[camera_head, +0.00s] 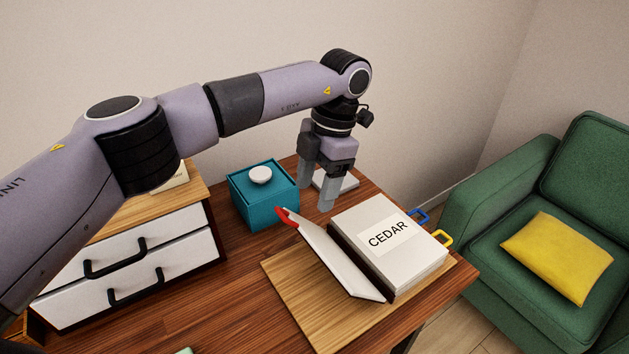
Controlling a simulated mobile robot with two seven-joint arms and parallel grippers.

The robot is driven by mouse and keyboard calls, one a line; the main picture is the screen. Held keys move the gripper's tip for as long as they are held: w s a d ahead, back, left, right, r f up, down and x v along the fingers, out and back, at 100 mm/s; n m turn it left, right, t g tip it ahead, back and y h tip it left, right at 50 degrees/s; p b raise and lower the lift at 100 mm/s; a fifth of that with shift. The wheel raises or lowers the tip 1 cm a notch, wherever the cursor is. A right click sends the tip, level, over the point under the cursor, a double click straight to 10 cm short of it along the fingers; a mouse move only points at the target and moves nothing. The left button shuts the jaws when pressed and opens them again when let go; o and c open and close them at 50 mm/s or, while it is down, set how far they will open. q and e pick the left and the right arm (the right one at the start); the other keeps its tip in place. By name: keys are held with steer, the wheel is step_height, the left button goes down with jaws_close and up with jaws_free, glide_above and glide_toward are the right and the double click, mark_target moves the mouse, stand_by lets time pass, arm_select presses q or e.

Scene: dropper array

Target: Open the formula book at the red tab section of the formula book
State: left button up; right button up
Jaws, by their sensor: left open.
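The formula book (371,278) lies on a light wooden board on the desk. Its right part is a thick white block with a label reading "CEDAR" (389,234). A thinner leaf or cover (335,261) is turned to the left and lies tilted, with the red tab (287,217) at its far left corner. A blue tab (419,216) and a yellow tab (442,237) stick out on the right side. My left gripper (316,190) is open and empty, pointing down just behind the book, apart from the red tab. My right gripper is out of view.
A teal box (265,197) with a white knob stands left of my gripper. A white drawer unit (130,271) is at the left. A pale flat item (343,184) lies behind the gripper. The board (300,308) has bare room in front. A green armchair (573,184) stands at the right.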

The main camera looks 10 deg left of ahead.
arm_select(q)
steer(key=v, duration=0.7)
steer(key=shift+b, duration=0.35)
steer(key=shift+r, duration=0.1)
